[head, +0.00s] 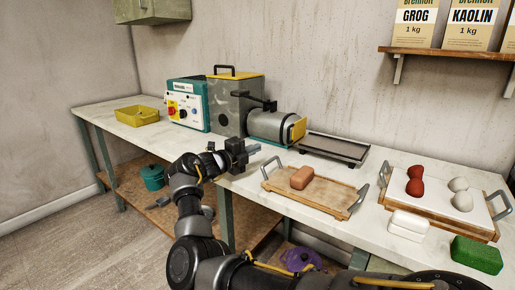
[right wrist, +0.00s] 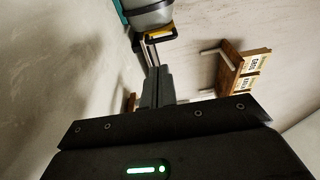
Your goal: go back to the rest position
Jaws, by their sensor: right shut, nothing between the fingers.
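My right gripper (head: 254,149) is in the head view, held near the front edge of the worktable (head: 122,128), left of the wooden tray. Its fingers are together with nothing between them. The right wrist view also shows the closed fingers (right wrist: 158,86), pointing toward the machine and the wall. My right arm reaches in from the bottom of the head view and bends at the elbow. My left gripper does not show in either view.
A wooden tray (head: 335,196) with a terracotta block (head: 301,178) lies right of the gripper. A grey clay machine (head: 233,105) stands behind. A board (head: 440,205) with red and pale lumps, a white block (head: 408,225) and a green block (head: 476,254) are at the right.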

